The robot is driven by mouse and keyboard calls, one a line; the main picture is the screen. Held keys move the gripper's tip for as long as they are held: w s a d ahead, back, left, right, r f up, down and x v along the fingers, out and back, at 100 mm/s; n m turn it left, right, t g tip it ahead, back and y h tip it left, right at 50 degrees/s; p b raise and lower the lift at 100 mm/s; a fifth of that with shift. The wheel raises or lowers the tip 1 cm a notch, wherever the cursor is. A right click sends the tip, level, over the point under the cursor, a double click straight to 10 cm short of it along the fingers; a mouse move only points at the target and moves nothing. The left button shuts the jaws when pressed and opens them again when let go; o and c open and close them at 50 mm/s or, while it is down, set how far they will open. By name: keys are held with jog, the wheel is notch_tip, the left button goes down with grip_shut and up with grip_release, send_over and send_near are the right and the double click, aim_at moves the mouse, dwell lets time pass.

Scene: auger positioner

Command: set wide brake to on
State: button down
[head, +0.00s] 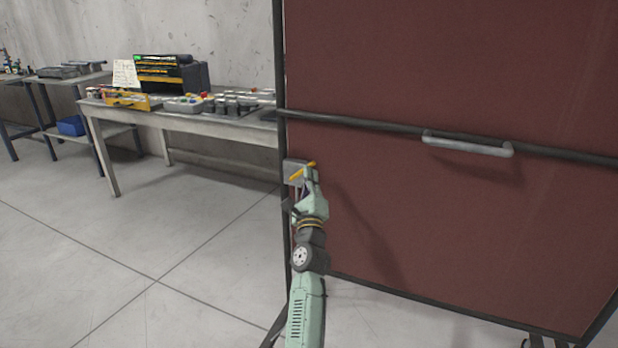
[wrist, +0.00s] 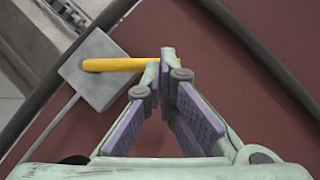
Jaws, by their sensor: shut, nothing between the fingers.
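A grey box (head: 291,168) with a yellow lever (head: 304,170) sits at the left edge of the wide dark red panel (head: 450,220); I take it for the wide brake. In the wrist view the box (wrist: 98,84) is at the upper left. The lever (wrist: 115,65) points right from it. My gripper (head: 311,170) is at the lever's free end. In the wrist view my gripper (wrist: 167,55) is shut and empty, its fingertips together. The lever's end meets or passes behind the left fingertip; I cannot tell whether they touch. No on or off marking is readable.
A dark rail (head: 370,126) with a light grey handle (head: 468,145) crosses the panel above my gripper. A workbench (head: 190,116) with trays, jars and a dark case stands behind on the left. The floor (head: 150,230) left of the panel is clear.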

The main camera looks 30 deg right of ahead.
jog(key=shift+r, duration=0.1)
jog(key=shift+r+n+y+p, duration=0.2)
jog(key=shift+n+y+p, duration=0.2)
jog(key=shift+n+p, duration=0.1)
